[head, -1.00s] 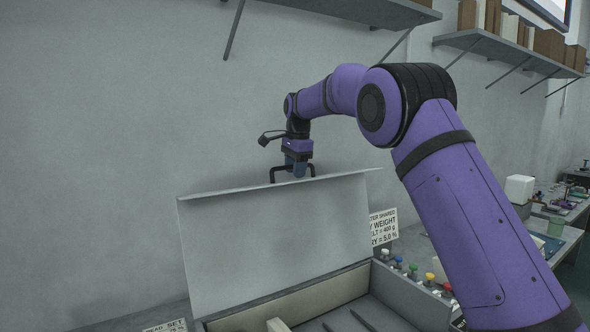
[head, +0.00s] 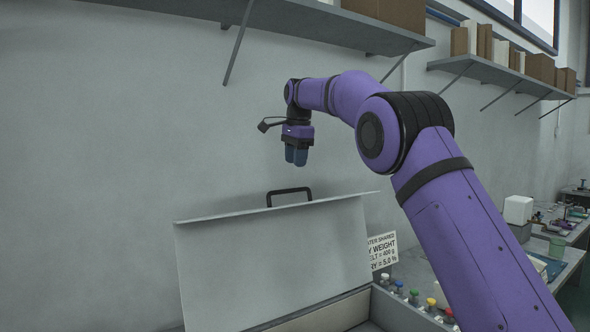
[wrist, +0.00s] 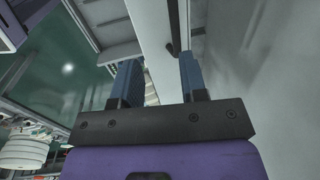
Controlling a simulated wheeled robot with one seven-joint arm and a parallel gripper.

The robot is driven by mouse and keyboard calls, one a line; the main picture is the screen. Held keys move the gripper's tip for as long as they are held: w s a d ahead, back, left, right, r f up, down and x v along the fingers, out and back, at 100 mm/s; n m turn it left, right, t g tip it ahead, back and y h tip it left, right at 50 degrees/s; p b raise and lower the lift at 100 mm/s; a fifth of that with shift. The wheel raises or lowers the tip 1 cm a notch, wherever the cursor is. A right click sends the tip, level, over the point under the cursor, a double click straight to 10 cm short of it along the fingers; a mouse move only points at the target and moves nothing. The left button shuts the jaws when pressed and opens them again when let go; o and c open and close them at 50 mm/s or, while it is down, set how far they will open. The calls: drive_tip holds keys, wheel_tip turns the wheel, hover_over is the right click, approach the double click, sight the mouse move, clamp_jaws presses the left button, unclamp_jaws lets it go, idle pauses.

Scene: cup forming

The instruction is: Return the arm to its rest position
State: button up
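My gripper (head: 296,164) hangs fingers-down above the raised lid (head: 280,262), in the middle of the head view. A gap shows between the fingertips and the black lid handle (head: 289,191). In the wrist view, the two blue fingers (wrist: 160,72) stand apart with nothing between them touching both. The lid's pale edge (wrist: 150,35) and the dark handle (wrist: 173,30) lie beyond them. The lid stands steeply open at the back of the grey case (head: 325,315). My arm is stretched out from the right.
A shelf (head: 300,22) runs along the wall above my gripper, and a second shelf (head: 500,72) with boxes is at right. Colored-cap bottles (head: 414,296) and a printed sign (head: 382,250) stand beside the case. Open air surrounds the gripper.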

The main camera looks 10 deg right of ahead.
drive_tip(key=shift+r, duration=0.1)
drive_tip(key=s+d+r+n+t, duration=0.1)
drive_tip(key=s+d+r+n, duration=0.3)
drive_tip(key=s, duration=0.8)
drive_tip(key=s+d+n+t, duration=0.1)
drive_tip(key=s+d+n, duration=0.3)
drive_tip(key=s, duration=0.8)
drive_tip(key=s+d+f+n, duration=0.1)
drive_tip(key=s+f+n, duration=0.1)
drive_tip(key=s+f, duration=0.3)
drive_tip(key=s+d+f+n+t, duration=0.1)
drive_tip(key=s+f, duration=0.5)
drive_tip(key=s, duration=0.7)
drive_tip(key=s+d+f+n, duration=0.1)
drive_tip(key=s+f+n, duration=0.2)
drive_tip(key=s, duration=0.6)
wheel_tip(320, 180, down, 3)
drive_tip(key=shift+d+r+t, duration=0.1)
drive_tip(key=shift+d+t, duration=0.05)
drive_tip(key=shift+t, duration=0.15)
